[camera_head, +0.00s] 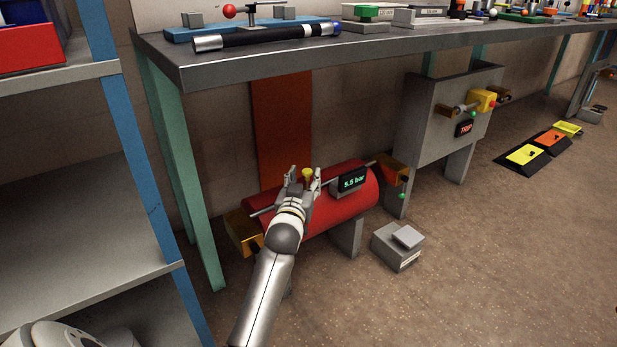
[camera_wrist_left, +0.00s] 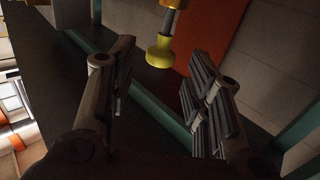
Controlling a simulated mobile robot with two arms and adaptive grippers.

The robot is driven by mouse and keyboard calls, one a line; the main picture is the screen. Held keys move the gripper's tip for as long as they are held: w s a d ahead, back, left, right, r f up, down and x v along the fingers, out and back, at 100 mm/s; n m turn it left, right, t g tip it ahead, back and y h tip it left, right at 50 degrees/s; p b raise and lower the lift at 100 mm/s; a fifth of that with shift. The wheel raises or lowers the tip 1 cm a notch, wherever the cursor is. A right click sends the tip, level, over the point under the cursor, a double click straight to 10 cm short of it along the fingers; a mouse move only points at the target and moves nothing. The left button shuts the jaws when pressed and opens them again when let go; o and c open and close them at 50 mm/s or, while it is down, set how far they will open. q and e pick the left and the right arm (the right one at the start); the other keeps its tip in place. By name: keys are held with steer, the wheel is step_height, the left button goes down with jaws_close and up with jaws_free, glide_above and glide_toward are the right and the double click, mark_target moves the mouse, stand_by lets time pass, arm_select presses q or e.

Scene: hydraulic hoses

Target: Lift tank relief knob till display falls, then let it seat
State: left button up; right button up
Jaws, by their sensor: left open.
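The red tank (camera_head: 335,203) lies on its side under the workbench. Its display (camera_head: 353,181) reads 5.5 bar in green. The yellow relief knob (camera_head: 307,173) shows above the tank, just behind my left gripper (camera_head: 304,178). In the left wrist view the yellow knob (camera_wrist_left: 160,52) is beyond the fingertips, between the lines of the two fingers, with a grey stem by it. My left gripper (camera_wrist_left: 155,75) is open and empty, and I see no contact with the knob. The gripper and wrist hide part of the tank's left end. My right gripper is not in view.
The workbench (camera_head: 330,58) overhangs the tank, and a green leg (camera_head: 180,165) stands to its left. A shelf rack (camera_head: 70,210) is at the left. A grey box (camera_head: 397,247) sits on the floor to the right. A cabinet with a TRIP display (camera_head: 464,128) stands behind.

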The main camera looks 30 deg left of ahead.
mark_target(306, 174)
arm_select(q)
steer(key=shift+b+x, duration=0.7)
steer(key=shift+x, duration=1.35)
jaws_close()
